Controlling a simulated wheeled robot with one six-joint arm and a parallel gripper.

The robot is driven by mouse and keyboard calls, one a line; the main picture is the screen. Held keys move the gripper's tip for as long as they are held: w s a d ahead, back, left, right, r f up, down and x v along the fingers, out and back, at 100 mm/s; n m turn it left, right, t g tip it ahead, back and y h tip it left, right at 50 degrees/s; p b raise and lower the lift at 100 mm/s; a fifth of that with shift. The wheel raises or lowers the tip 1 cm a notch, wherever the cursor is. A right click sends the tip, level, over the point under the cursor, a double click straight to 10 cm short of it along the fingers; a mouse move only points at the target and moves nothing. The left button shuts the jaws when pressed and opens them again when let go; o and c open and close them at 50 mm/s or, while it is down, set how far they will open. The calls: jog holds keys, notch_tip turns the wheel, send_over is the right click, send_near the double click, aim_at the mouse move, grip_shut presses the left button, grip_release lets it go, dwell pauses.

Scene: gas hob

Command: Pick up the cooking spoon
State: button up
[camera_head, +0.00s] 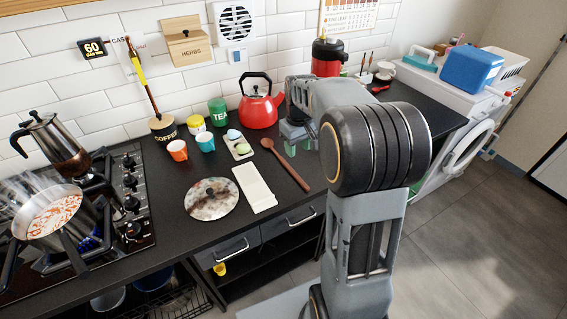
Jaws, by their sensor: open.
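The cooking spoon (286,165) is brown and wooden. It lies flat on the black counter (165,211), its bowl toward the back left and its handle slanting toward the front edge at the right. My gripper (297,149) is open, with green-tipped fingers pointing down. It is just to the right of the spoon's upper part in the picture, apparently above the counter and apart from the spoon. My arm hides part of the counter to the right.
Orange (177,151) and blue (205,143) cups stand farther left.

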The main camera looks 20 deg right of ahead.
aim_at(296, 174)
notch_tip(296, 174, down, 11)
jog(key=shift+a+b, duration=0.15)
jog(key=shift+b, duration=0.45)
jog(key=shift+c, duration=0.2)
grip_shut()
